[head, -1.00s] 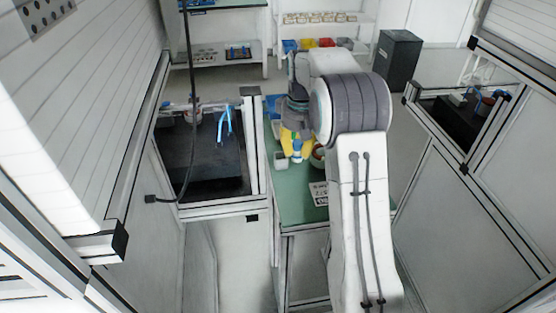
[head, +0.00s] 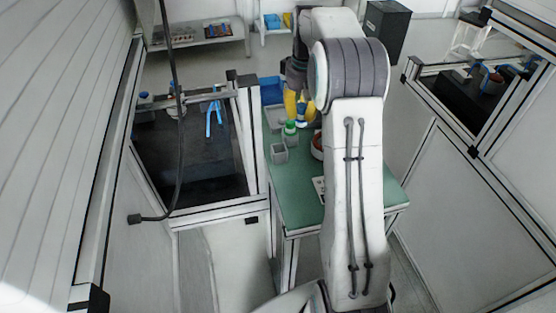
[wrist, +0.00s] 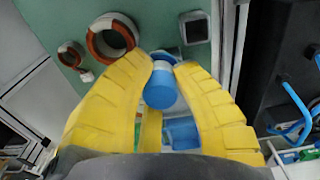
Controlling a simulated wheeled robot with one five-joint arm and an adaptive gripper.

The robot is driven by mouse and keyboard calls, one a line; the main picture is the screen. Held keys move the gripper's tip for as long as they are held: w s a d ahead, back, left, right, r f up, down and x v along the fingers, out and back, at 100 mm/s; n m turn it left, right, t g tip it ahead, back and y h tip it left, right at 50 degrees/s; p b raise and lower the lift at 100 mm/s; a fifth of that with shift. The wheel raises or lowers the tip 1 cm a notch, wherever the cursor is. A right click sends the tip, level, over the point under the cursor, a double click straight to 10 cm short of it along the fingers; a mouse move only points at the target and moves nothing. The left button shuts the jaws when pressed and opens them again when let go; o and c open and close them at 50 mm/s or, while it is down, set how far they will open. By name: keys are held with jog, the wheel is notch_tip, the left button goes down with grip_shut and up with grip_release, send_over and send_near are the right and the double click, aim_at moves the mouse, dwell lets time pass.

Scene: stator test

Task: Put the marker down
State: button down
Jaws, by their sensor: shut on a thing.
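My gripper (head: 298,112), with yellow fingers, hangs over the green table (head: 298,191). In the wrist view the gripper (wrist: 168,68) is shut on a blue cylinder, the marker (wrist: 160,89), held between the fingertips. In the head view the marker (head: 302,120) shows as a small blue and white piece below the fingers. I cannot tell whether its far end touches anything.
A blue bin (head: 272,90) stands at the back. A framed dark bench (head: 190,160) is on the left.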

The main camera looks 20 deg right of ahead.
jog(key=s+d+r+m+b, duration=0.25)
jog(key=s+m, duration=0.35)
jog(key=m, duration=0.6)
jog(key=w+a+f+p, duration=0.2)
jog(key=f, duration=0.1)
jog(key=w+a+f+p, duration=0.5)
jog(key=a+f+p, duration=0.1)
jog(key=shift+w+a, duration=0.1)
jog(key=shift+w, duration=0.15)
jog(key=shift+f, duration=1.45)
jog(key=shift+f+b, duration=0.3)
jog(key=shift+f, duration=0.15)
jog(key=c, duration=1.1)
grip_release()
jog(key=shift+r, duration=0.15)
